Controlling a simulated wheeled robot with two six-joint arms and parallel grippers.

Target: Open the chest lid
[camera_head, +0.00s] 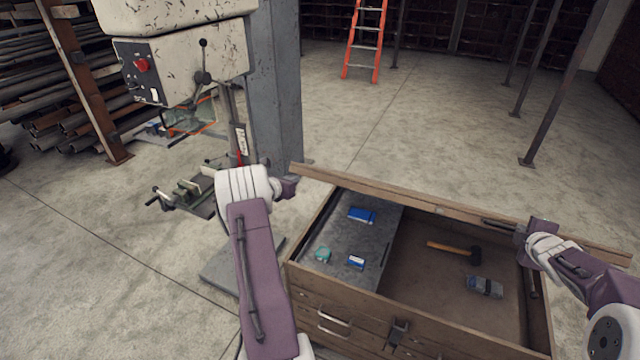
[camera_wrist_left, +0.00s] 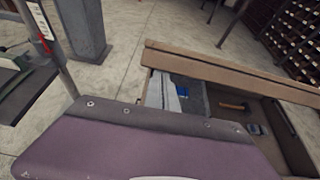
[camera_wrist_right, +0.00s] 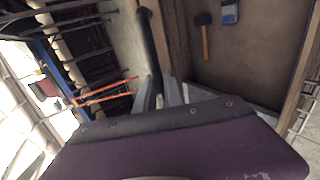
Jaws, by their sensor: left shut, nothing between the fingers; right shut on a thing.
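The wooden chest (camera_head: 365,309) stands open, its inside in plain view. Its lid (camera_head: 400,203) is raised along the far side and shows nearly edge-on; it also shows in the left wrist view (camera_wrist_left: 220,70). My right gripper (camera_head: 521,232) is at the lid's edge, shut on a dark handle (camera_wrist_right: 150,40) that shows in the right wrist view. My left gripper (camera_head: 287,187) is shut and empty, just off the chest's left end, beside the lid's left corner.
Inside the chest are a grey tray (camera_head: 370,218) with small boxes, a hammer (camera_head: 452,249) and a grey-blue item (camera_head: 484,287). A drill press (camera_head: 180,70) and a grey column (camera_head: 277,90) stand to the left. The floor behind is clear up to an orange ladder (camera_head: 366,40).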

